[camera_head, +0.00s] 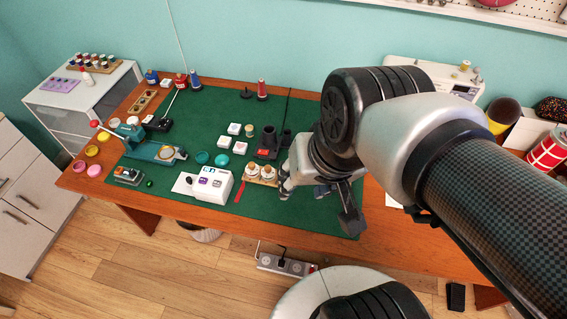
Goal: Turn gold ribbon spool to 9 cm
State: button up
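Two small pale spools with orange-brown tops stand on a wooden holder (262,182) on the green mat, just left of my gripper. The left spool (252,170) and the right spool (267,172) look alike at this size, so I cannot tell which carries gold ribbon. A thin red strip (240,192) lies on the mat to their left. No length marks can be read. My gripper (286,188) points down right beside the right spool, with a finger close to it. I cannot tell whether they touch. The gripper body hides much of its fingers and the mat behind.
A white box device (208,184) stands left of the spools. A black holder with a red front (268,144) stands behind them. White blocks (223,142) and teal discs (221,160) lie nearby. A sewing machine (440,78) stands at back right.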

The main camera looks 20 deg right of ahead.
jog(key=w+d+f+m+y+p, duration=0.1)
jog(key=w+d+f+m, duration=0.15)
jog(key=w+m, duration=0.35)
jog(key=w+d+f+m+g+y+p, duration=0.1)
jog(key=w+d+f+m, duration=0.1)
jog(key=w+f+m, duration=0.35)
jog(key=w+d+f+m+p, duration=0.2)
jog(key=w+m, duration=0.4)
jog(key=w, duration=0.1)
jog(key=w+d+f+m, duration=0.3)
jog(key=d+f+m, duration=0.25)
jog(key=f, duration=0.25)
jog(key=shift+y, duration=0.3)
jog(key=b+x, duration=0.2)
jog(key=x, duration=0.4)
jog(key=b+x, duration=0.2)
jog(key=x, duration=0.3)
jog(key=a+b+x, duration=0.1)
jog(key=b+x, duration=0.1)
jog(key=x, duration=0.4)
jog(key=shift+w+f+b, duration=0.1)
jog(key=shift+w+b, duration=0.15)
jog(key=shift+b, duration=0.1)
grip_shut()
